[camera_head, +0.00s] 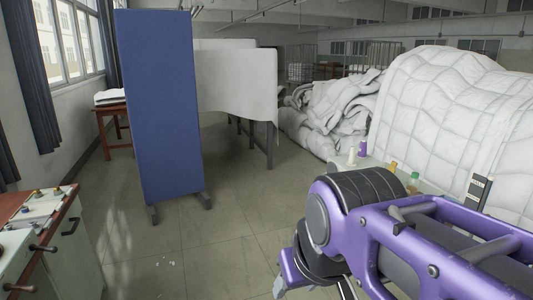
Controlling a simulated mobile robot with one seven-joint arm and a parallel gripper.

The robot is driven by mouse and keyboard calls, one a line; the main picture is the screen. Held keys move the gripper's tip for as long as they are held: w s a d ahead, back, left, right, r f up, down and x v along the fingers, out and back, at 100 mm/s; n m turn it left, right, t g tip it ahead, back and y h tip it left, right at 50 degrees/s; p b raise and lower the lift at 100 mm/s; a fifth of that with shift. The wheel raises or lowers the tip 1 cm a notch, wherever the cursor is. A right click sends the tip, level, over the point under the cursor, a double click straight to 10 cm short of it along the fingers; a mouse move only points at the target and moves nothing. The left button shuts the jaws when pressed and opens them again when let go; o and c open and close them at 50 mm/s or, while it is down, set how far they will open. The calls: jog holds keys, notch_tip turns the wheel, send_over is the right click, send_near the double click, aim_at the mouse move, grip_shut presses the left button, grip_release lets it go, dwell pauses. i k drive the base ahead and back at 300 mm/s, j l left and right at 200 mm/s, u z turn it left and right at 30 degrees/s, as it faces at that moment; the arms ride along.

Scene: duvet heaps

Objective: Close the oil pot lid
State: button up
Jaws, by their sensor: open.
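I cannot make out an oil pot or its lid in the head view. Small items stand on a pale table (373,163) behind my arm: a white one (351,157), a purple one (362,148), an amber one (393,168) and a green one (413,182). They are too small to identify. My purple and black arm fills the lower right and bends downward at the bottom edge.
A blue screen (160,110) stands on feet left of centre. A red-topped cabinet (65,215) with small fittings is at the lower left. White duvet heaps (440,110) rise at the right. A pale curved panel (237,80) stands behind. The middle floor (220,225) is clear.

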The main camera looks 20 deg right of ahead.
aim_at(392, 168)
jog(key=i+l+z, duration=0.15)
jog(key=z, duration=1.1)
